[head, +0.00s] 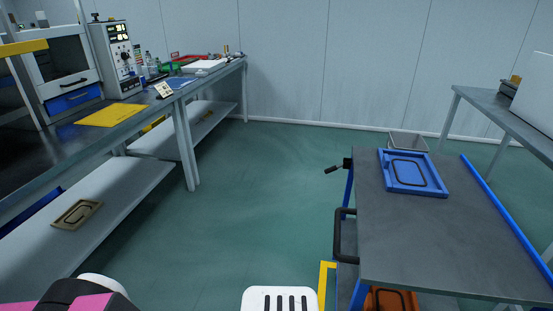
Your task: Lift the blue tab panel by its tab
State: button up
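The blue tab panel (413,173) lies flat on the grey top of the cart (440,235) at the right, near its far left corner. It has a raised rim and a dark rounded outline on its face. A small raised blue piece at its left side looks like the tab, but it is too small to be sure. Nothing is touching the panel from above. My gripper's fingers do not show; only a pink and black part, probably of my arm, shows at the bottom left, well away from the panel.
An orange panel (391,300) sits on the cart's lower shelf. A tan panel (77,214) lies on the left bench's lower shelf. A black handle (340,235) sticks out from the cart's left side. A grey bin (408,142) stands behind.

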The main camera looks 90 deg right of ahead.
aim_at(406, 172)
jog(key=z, duration=1.2)
jog(key=i+z, duration=0.1)
jog(key=z, duration=0.55)
jog(key=j+z, duration=0.1)
jog(key=z, duration=1.1)
jog(key=j+z, duration=0.1)
jog(key=z, duration=1.1)
jog(key=j+z, duration=0.1)
jog(key=z, duration=0.55)
jog(key=i+j, duration=0.3)
jog(key=j, duration=0.15)
jog(key=i+j, duration=0.25)
jog(key=j, duration=0.25)
jog(key=i+j, duration=0.3)
jog(key=j, duration=0.15)
jog(key=i+j, duration=0.3)
jog(key=j, duration=0.15)
jog(key=i+j, duration=0.25)
jog(key=j, duration=0.25)
jog(key=i+j, duration=0.3)
jog(key=j, duration=0.15)
jog(key=i+j, duration=0.3)
jog(key=j, duration=0.15)
jog(key=i+j, duration=0.3)
jog(key=j, duration=0.2)
